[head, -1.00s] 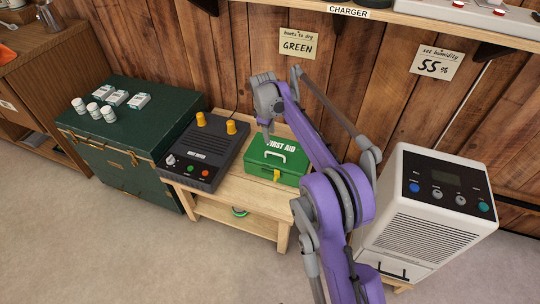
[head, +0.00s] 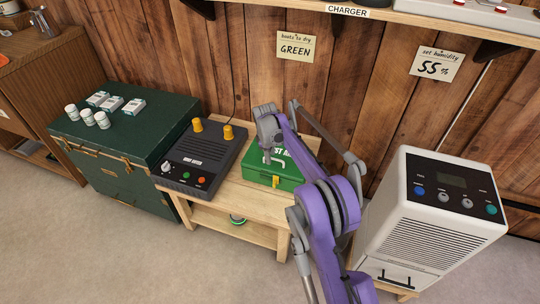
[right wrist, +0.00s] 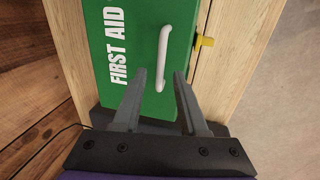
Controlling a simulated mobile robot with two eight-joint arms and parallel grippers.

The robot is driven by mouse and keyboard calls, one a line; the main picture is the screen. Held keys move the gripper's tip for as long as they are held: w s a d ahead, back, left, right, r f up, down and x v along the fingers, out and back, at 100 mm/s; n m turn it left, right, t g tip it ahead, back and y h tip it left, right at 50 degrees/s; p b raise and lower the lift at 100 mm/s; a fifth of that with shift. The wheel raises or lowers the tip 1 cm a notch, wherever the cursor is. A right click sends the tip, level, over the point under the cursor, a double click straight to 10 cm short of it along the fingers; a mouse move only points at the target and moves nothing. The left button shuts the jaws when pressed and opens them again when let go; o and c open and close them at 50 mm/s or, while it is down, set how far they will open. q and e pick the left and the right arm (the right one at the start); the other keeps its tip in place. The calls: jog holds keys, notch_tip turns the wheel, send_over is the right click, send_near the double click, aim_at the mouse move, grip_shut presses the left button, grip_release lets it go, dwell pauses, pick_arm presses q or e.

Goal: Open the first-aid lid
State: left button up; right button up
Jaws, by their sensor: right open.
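The green first-aid box (head: 258,176) sits on a low wooden table, its lid closed, partly hidden by my purple right arm in the head view. In the right wrist view its green lid (right wrist: 116,75) shows the words FIRST AID, a white handle (right wrist: 163,58) and a yellow latch (right wrist: 203,42) at the front edge. My right gripper (head: 268,149) is over the box; in the right wrist view its two fingers (right wrist: 158,85) are open and empty, with the near end of the white handle between their tips. I cannot tell whether they touch. My left gripper is not in view.
A dark boot dryer (head: 200,155) with yellow knobs stands left of the box on the wooden table (head: 240,205). A green trunk (head: 125,150) holds several small bottles and boxes. A white dehumidifier (head: 430,225) stands to the right. A shelf (head: 400,18) hangs above.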

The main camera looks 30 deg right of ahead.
jog(key=shift+c, duration=0.2)
grip_shut()
dwell(1.2)
